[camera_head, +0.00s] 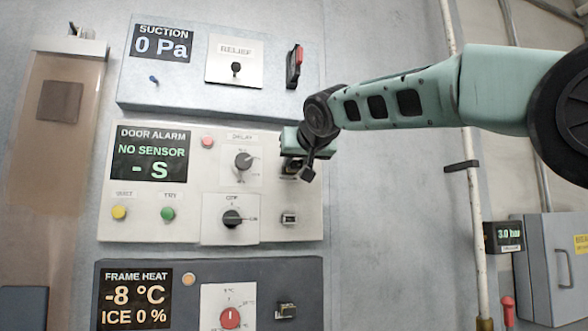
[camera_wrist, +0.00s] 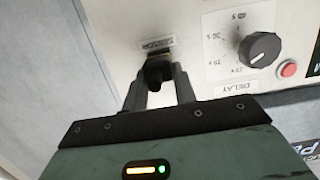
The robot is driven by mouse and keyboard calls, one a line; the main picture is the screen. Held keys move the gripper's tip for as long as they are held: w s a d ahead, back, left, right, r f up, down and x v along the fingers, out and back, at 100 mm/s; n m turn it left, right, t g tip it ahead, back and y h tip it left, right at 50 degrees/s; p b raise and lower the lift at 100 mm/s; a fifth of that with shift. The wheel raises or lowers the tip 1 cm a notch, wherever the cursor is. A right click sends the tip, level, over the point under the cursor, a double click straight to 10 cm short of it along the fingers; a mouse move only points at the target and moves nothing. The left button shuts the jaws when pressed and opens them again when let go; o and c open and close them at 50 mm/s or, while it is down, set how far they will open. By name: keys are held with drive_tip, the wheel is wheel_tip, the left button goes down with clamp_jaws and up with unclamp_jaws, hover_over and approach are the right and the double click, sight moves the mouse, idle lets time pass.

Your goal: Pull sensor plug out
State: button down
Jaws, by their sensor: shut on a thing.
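The door alarm panel (camera_head: 190,225) is a white box on the wall. Its display (camera_head: 152,154) reads "NO SENSOR" and "- S". My gripper (camera_head: 293,167) is at the panel's upper right and hides much of the socket area in the head view.
A delay knob (camera_head: 243,160) and a red button (camera_head: 208,142) are left of my gripper. The suction panel (camera_head: 200,92) is above, the frame heat panel (camera_head: 180,270) below. A white vertical pipe (camera_head: 474,220) stands to the right; the wall between is bare.

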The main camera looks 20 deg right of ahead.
drive_tip(key=shift+s+b, duration=0.6)
drive_tip(key=shift+b, duration=0.1)
idle(0.6)
drive_tip(key=shift+s+f+b, duration=0.1)
drive_tip(key=shift+s+b, duration=1.9)
drive_tip(key=shift+s, duration=0.65)
